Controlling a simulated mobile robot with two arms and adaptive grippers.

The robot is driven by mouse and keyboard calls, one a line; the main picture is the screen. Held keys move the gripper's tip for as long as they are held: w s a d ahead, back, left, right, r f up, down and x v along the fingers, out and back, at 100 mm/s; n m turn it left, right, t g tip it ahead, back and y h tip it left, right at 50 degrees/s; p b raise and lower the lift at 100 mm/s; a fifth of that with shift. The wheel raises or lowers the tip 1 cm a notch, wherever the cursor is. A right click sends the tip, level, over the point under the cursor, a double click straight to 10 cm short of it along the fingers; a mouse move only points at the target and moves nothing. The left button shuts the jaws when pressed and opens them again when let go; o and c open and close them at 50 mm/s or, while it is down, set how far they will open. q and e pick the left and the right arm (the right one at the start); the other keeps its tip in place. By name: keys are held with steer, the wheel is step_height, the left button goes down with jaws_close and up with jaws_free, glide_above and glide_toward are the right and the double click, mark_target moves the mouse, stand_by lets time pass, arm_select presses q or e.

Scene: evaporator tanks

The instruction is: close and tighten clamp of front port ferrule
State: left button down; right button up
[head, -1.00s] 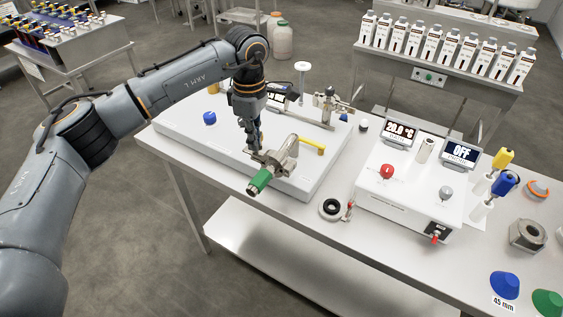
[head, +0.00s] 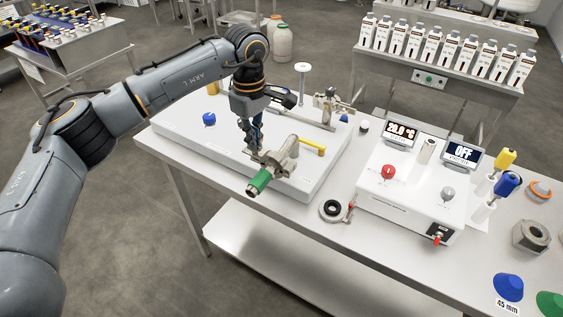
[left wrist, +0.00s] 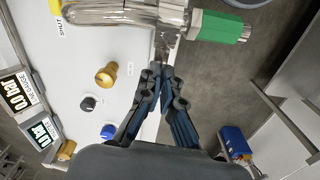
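The front port is a metal and glass cylinder (head: 284,154) with a green end piece (head: 260,181), pointing toward the table's front edge. A metal clamp (head: 268,161) sits around the joint just behind the green piece. It also shows in the left wrist view (left wrist: 166,42), beside the green piece (left wrist: 220,27). My left gripper (head: 254,148) points down at the clamp. In the left wrist view its fingertips (left wrist: 160,72) come close together on a narrow metal part of the clamp. The fingers partly hide that part, so whether the clamp is fully closed is unclear. My right gripper is out of view.
The port lies on a white unit (head: 185,134) with a blue knob (head: 209,119) and a yellow handle (head: 313,146). A control box (head: 405,190) and a black ring (head: 332,210) are to its right. The floor in front of the table is free.

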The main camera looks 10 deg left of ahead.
arm_select(q)
steer(key=shift+m, duration=0.3)
steer(key=shift+m, duration=1)
steer(key=shift+m+b, duration=0.35)
steer(key=shift+m, duration=0.75)
steer(key=shift+m, duration=1.1)
